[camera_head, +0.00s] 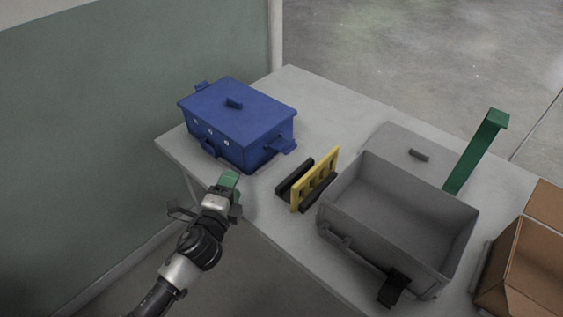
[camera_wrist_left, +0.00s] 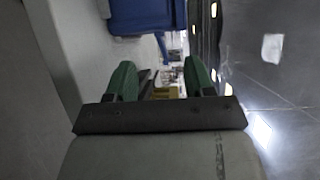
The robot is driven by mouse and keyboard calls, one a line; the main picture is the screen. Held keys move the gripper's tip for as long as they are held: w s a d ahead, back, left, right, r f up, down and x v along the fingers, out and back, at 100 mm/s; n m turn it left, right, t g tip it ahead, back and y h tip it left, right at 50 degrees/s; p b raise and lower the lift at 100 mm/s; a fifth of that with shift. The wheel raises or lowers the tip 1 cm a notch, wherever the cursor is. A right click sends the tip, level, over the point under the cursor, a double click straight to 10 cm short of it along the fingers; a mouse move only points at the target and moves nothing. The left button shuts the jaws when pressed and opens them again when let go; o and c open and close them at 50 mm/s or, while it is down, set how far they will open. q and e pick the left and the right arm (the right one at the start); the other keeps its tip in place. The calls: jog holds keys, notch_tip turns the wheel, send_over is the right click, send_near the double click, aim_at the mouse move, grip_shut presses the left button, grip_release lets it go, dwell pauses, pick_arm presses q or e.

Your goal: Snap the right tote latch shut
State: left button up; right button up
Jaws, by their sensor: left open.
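The blue tote (camera_head: 240,125) stands on the table at the left with its lid (camera_head: 260,112) on. Its right latch (camera_head: 282,146) sticks outward from the right end. My right gripper is not in view.
A yellow slotted piece (camera_head: 316,178) stands in a black holder right of the blue tote. An open grey tote (camera_head: 400,215) with a black latch (camera_head: 394,288), a grey lid (camera_head: 405,150), a green upright bar (camera_head: 476,155) and a cardboard box (camera_head: 530,260) are further right.

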aim_at(282, 145)
pick_arm(q)
jog(key=w+d+m+h, duration=0.1)
jog(key=m+h, duration=0.1)
jog(key=m, duration=0.1)
jog(key=w+d+m+g+h, duration=0.1)
jog(key=m+h, duration=0.1)
jog(key=m, duration=0.1)
jog(key=w+d+m+h, duration=0.1)
jog(key=m+h, duration=0.1)
jog(key=m, duration=0.1)
jog(key=shift+d+m, duration=0.35)
jog(key=shift+m, duration=0.05)
jog(key=m, duration=0.1)
jog(key=m+g+h, duration=0.1)
jog(key=m, duration=0.1)
jog(key=shift+w+d+f+g, duration=0.3)
jog(key=shift+w+d+f, duration=0.1)
jog(key=shift+w+d+h, duration=0.2)
jog(key=shift+h, duration=0.1)
jog(key=x, duration=1)
jog(key=shift+d+f+b, duration=0.15)
jog(key=shift+f+b, duration=0.05)
jog(key=shift+b, duration=0.1)
